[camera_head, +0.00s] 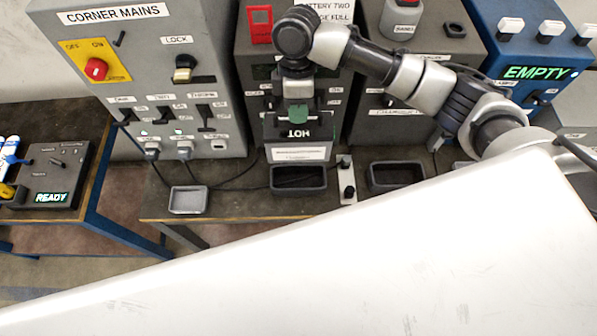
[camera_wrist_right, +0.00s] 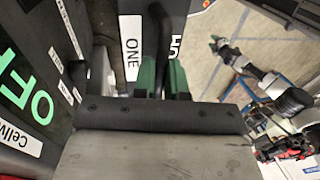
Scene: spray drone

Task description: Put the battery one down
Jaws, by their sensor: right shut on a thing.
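My right gripper (camera_head: 298,112) reaches down in front of the middle grey cabinet, its green fingers shut on the dark handle of battery one (camera_head: 268,130). In the head view the battery is a dark block below the fingers, partly covered by the gripper. In the right wrist view the green fingertips (camera_wrist_right: 163,78) close on the handle, beside a white label reading ONE (camera_wrist_right: 131,48). Whether the battery touches anything beneath it I cannot tell. My left gripper (camera_wrist_right: 217,43) shows small and far off in the right wrist view, its jaws unclear.
A dark open tray (camera_head: 298,190) stands just below the battery, a white switch strip (camera_head: 346,180) beside it, and another dark tray (camera_head: 396,187) to the right. A small grey tray (camera_head: 188,199) is at left. The CORNER MAINS cabinet (camera_head: 130,40) and a blue EMPTY unit (camera_head: 515,45) flank the middle.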

